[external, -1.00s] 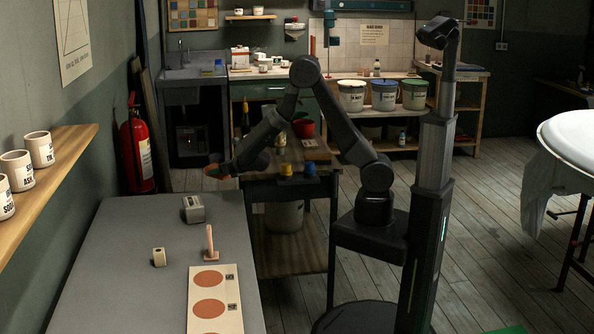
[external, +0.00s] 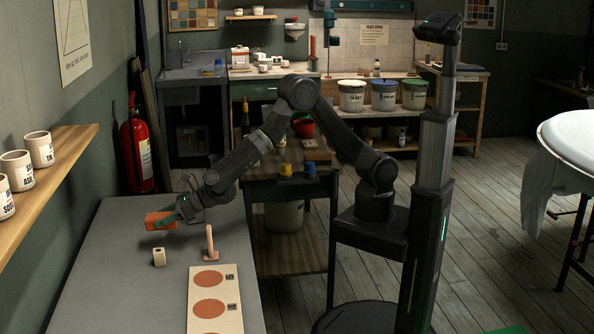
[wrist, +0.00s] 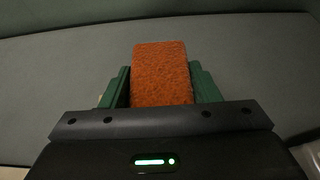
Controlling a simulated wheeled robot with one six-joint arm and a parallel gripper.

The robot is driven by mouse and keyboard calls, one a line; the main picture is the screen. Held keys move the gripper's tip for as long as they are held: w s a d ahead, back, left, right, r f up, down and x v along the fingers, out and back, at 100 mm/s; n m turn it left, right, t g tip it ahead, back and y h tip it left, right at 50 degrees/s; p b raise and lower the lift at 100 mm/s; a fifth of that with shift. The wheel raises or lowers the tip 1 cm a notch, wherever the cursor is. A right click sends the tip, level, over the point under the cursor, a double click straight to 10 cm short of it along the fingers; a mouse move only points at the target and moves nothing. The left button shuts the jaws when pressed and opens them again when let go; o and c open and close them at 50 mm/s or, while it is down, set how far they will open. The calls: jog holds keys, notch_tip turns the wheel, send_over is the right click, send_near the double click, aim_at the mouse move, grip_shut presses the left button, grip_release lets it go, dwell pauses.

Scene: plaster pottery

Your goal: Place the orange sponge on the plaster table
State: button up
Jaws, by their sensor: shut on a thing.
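The orange sponge (external: 160,220) is a rough orange block. My gripper (external: 174,216) is shut on it, and the sponge sticks out past the fingertips to the left in the external view. In the wrist view the sponge (wrist: 162,75) stands between the two green fingers. The grey plaster table (external: 110,255) is below the sponge, at the left of the external view. The sponge is over the table top or close to it; I cannot tell whether it touches. In the wrist view the grey table surface (wrist: 60,75) fills the area beyond the sponge.
A small pale block (external: 159,257) and a pink upright-handled tool (external: 210,243) stand near the gripper. A pale board with orange discs (external: 230,300) lies at the table's front right. A shelf with labelled cups (external: 60,170) runs along the left wall. The table's left part is clear.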

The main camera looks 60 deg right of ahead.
jog(key=s+a+r+n+g+y, duration=0.1)
jog(key=s+a+n+g+y, duration=0.25)
jog(key=s+a, duration=1.25)
jog(key=b, duration=0.4)
send_over(171, 291)
jog(key=shift+n+g+h, duration=0.45)
jog(key=f, duration=0.5)
jog(key=shift+a+f, duration=0.25)
jog(key=shift+f+b, duration=0.75)
jog(key=shift+f, duration=1.2)
jog(key=shift+f, duration=0.25)
jog(key=o, duration=1)
jog(key=shift+w+r, duration=0.1)
jog(key=shift+r, duration=0.15)
jog(key=shift+d, duration=0.15)
